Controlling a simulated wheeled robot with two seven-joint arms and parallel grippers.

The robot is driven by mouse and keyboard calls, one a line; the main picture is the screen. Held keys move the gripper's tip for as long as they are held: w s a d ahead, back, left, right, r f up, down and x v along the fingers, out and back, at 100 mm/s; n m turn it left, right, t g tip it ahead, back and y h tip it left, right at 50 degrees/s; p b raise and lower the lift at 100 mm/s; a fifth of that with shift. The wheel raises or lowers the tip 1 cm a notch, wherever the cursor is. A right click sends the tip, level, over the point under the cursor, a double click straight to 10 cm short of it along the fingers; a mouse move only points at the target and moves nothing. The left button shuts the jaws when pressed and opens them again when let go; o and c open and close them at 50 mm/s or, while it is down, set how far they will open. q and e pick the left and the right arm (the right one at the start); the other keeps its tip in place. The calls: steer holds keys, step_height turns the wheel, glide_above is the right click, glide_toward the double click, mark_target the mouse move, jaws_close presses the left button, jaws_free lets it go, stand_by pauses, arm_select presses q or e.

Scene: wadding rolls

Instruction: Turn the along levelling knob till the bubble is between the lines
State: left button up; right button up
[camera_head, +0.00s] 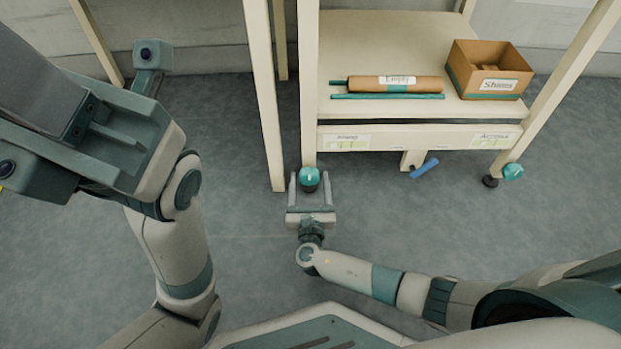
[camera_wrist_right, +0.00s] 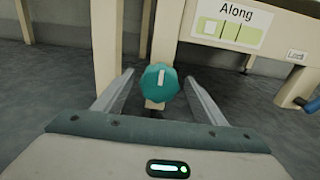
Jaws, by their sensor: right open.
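The along levelling knob (camera_head: 309,178) is a teal knob with a white mark, low at the frame's front left leg. In the right wrist view the knob (camera_wrist_right: 159,82) has its white mark nearly upright. My right gripper (camera_head: 311,186) is open, one finger on each side of the knob, with a gap showing on both sides. The Along vial (camera_wrist_right: 229,34) is pale green with two dark lines. Its whitish bubble (camera_wrist_right: 210,28) sits left of the left line. My left arm fills the left of the head view; I cannot make out its fingers.
The shelf holds a brown roll (camera_head: 365,84), a teal rod (camera_head: 388,96) and a "Shims" box (camera_head: 490,70). A second label (camera_head: 493,141) and teal knob (camera_head: 513,171) are at the right leg. A blue handle (camera_head: 424,168) hangs below the rail. Floor in front is clear.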

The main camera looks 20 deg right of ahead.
steer(key=c, duration=1)
steer(key=shift+r, duration=0.1)
